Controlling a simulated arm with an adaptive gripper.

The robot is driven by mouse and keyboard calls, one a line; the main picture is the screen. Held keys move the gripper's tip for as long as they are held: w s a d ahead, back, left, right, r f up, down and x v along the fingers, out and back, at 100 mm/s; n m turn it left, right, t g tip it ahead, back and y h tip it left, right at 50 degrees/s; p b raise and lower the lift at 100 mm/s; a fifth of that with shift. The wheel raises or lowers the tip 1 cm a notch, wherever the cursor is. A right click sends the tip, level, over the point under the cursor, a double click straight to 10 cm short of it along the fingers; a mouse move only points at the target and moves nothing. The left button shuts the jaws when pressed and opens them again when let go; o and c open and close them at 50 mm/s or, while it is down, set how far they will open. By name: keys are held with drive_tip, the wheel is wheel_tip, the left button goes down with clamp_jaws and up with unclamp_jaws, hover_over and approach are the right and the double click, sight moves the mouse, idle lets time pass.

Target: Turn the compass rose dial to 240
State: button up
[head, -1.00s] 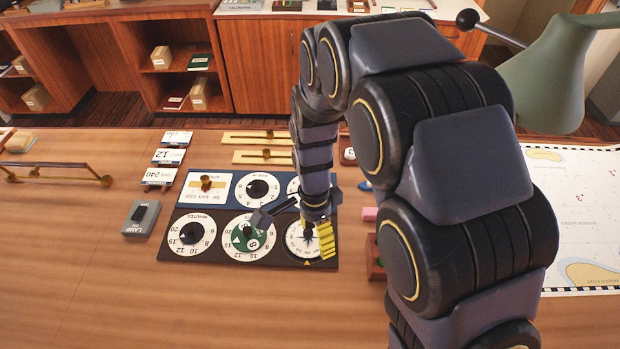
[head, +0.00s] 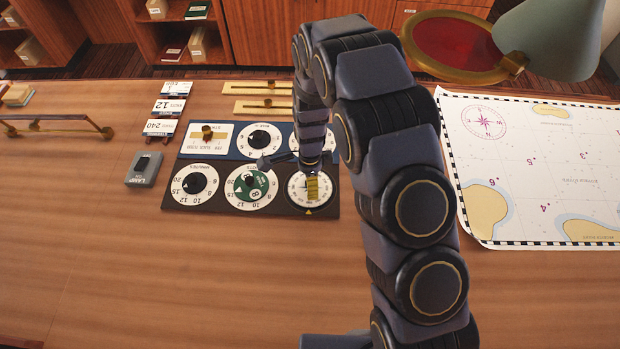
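The compass rose dial (head: 296,200) is the white round dial at the right end of the front row on the dark dial panel (head: 232,211). A small yellow triangle marks the panel at the dial's near edge. My gripper (head: 313,187) points down over this dial, with yellow finger pads in front of its middle. The pads and arm hide the knob and much of the scale, so the dial's setting is unreadable. Whether the fingers touch the knob or are closed is unclear. A card reading 240 (head: 160,127) stands left of the panels.
A green-centred dial (head: 240,200) is just left, and a minutes dial (head: 177,193) beyond it. A blue panel (head: 230,149) lies behind. A grey lamp switch box (head: 145,169) stands left; a chart (head: 545,165) lies right. The front table is clear.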

drive_tip(key=shift+f, duration=0.1)
drive_tip(key=shift+c, duration=0.4)
clamp_jaws()
drive_tip(key=shift+n, duration=0.3)
drive_tip(key=n, duration=0.4)
drive_tip(key=shift+n, duration=0.4)
drive_tip(key=n, duration=0.4)
drive_tip(key=shift+n, duration=0.3)
drive_tip(key=n, duration=1)
drive_tip(key=shift+n, duration=0.3)
